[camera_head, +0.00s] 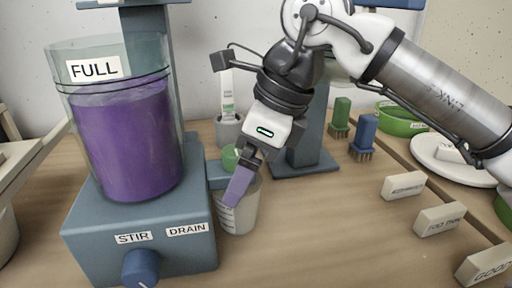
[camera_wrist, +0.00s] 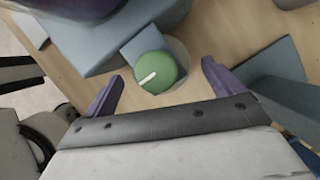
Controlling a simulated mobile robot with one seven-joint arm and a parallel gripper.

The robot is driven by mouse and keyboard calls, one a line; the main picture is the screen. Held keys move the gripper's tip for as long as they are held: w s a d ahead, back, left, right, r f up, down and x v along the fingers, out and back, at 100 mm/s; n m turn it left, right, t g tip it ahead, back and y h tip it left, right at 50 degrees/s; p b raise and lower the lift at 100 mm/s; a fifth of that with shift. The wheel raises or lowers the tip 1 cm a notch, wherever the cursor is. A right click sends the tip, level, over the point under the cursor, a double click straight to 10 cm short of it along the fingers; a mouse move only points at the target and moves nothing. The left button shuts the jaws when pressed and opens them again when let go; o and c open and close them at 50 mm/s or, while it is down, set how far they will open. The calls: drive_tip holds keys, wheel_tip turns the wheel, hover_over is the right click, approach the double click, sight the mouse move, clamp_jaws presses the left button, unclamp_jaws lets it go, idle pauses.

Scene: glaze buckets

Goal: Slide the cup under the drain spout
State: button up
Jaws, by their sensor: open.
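The grey translucent cup (camera_head: 246,210) stands upright on the bench, right of the blue mixer base (camera_head: 140,222). The drain spout (camera_head: 216,178) juts from the base's right side, with a green knob (camera_head: 229,158) on top. The cup is beneath or just beside the spout's end; my finger hides part of this. In the wrist view the cup's rim (camera_wrist: 182,52) shows around the green knob (camera_wrist: 165,66), which has a pale pointer. My gripper (camera_head: 232,198) is open and empty, its purple fingers either side of the knob and cup in the wrist view (camera_wrist: 161,72).
A clear tank (camera_head: 125,140) of purple glaze, labelled FULL, sits on the base above a blue STIR knob (camera_head: 140,268). A blue-grey stand (camera_head: 305,160) is behind right. Brushes (camera_head: 340,118), a green bowl (camera_head: 402,120) and label blocks (camera_head: 403,186) are at right. The front bench is clear.

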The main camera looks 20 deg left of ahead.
drive_tip(key=shift+x, duration=1.35)
drive_tip(key=shift+c, duration=0.3)
drive_tip(key=c, duration=0.9)
drive_tip(key=o, duration=0.9)
